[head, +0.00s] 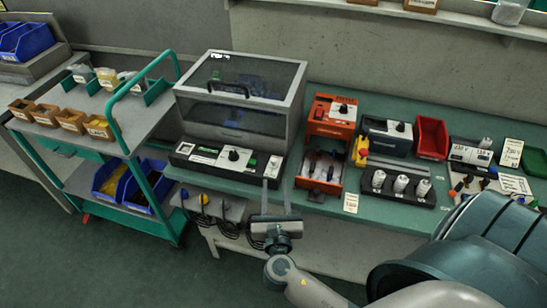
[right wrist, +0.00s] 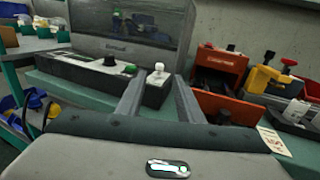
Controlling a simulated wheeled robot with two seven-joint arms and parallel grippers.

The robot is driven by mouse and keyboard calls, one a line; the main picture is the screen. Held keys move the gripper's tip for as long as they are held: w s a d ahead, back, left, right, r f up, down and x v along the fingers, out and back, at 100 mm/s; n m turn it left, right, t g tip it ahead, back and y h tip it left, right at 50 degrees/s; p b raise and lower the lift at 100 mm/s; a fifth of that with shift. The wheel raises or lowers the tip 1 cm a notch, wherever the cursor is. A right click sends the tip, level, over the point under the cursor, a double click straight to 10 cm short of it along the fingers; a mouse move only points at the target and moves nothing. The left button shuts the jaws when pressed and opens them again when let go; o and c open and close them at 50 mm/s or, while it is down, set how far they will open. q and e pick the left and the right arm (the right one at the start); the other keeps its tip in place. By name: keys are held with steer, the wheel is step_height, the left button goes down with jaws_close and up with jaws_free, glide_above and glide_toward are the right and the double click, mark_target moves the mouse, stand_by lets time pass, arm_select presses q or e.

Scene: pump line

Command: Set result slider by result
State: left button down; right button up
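The test box (head: 240,95) with a clear lid stands on the green bench. Its low black front panel (head: 215,160) carries a dark knob (head: 233,154) near the middle. At the panel's right end is a small black housing (right wrist: 155,93) with a pale slider knob (right wrist: 158,70), seen upright in the right wrist view. I cannot read which position it marks. My right gripper (head: 275,184) is open, its fingers pointing at that right end. In the right wrist view the knob shows between the two fingertips (right wrist: 159,80), with no contact visible. My left gripper is not in view.
An orange box (head: 331,115) with an open drawer (head: 319,180) stands right of the panel. A black holder (head: 398,188) with white cylinders is farther right. A green-railed cart (head: 118,120) stands left. Cables hang below the bench edge under the panel.

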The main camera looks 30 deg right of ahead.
mark_target(274, 162)
steer(key=p+x, duration=0.2)
steer(key=x, duration=0.9)
steer(key=shift+w, duration=0.1)
steer(key=shift+a, duration=0.1)
jaws_close()
